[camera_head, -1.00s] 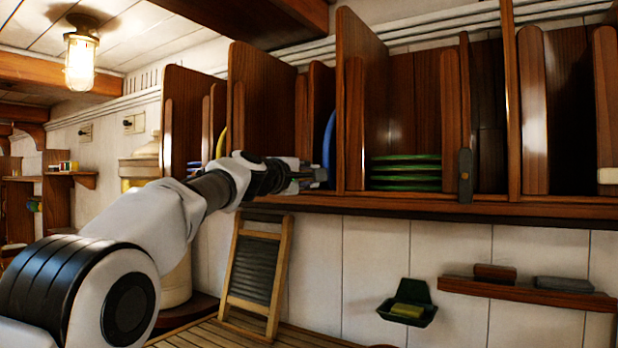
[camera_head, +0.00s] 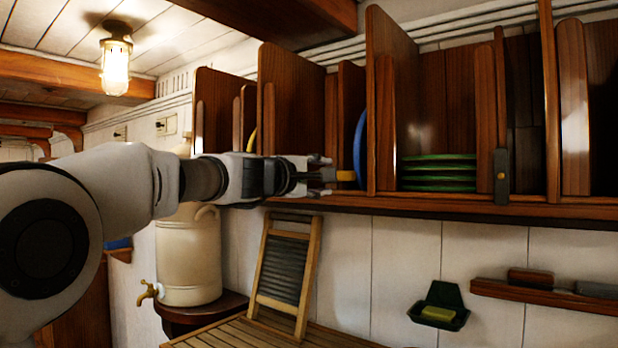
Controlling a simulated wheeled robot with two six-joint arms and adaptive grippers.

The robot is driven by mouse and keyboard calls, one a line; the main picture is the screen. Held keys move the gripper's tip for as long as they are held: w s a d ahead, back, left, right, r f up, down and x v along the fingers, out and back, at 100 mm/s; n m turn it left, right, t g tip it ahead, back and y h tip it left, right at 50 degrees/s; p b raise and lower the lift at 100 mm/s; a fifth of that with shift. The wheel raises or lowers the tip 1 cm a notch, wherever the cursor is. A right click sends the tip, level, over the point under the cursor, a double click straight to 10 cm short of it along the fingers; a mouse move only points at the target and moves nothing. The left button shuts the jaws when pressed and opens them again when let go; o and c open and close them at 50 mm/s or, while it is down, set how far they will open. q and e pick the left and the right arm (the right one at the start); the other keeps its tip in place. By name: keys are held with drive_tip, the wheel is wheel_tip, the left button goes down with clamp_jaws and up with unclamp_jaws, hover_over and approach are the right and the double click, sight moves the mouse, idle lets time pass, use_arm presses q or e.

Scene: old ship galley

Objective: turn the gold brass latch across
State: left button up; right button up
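A small gold brass latch (camera_head: 346,176) shows at the shelf's front edge, just left of a tall wooden divider and in front of a blue plate (camera_head: 360,150). My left gripper (camera_head: 324,175) reaches in from the left, its fingertips right beside the latch's left end. I cannot tell whether they touch it or how far apart the fingers are. A second latch, dark grey with a brass pivot (camera_head: 501,176), hangs upright on a post farther right. My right gripper is out of view.
Green plates (camera_head: 438,173) stand stacked between dividers. Below the shelf are a washboard (camera_head: 282,270), a cream urn (camera_head: 190,255) with a brass tap, and a green soap dish (camera_head: 439,306). A small ledge (camera_head: 540,297) is at lower right. The wall between is clear.

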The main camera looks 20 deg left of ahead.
use_arm(q)
drive_tip(key=v, duration=0.4)
drive_tip(key=shift+s+a, duration=0.15)
drive_tip(key=shift+s, duration=0.15)
drive_tip(key=shift+w, duration=0.1)
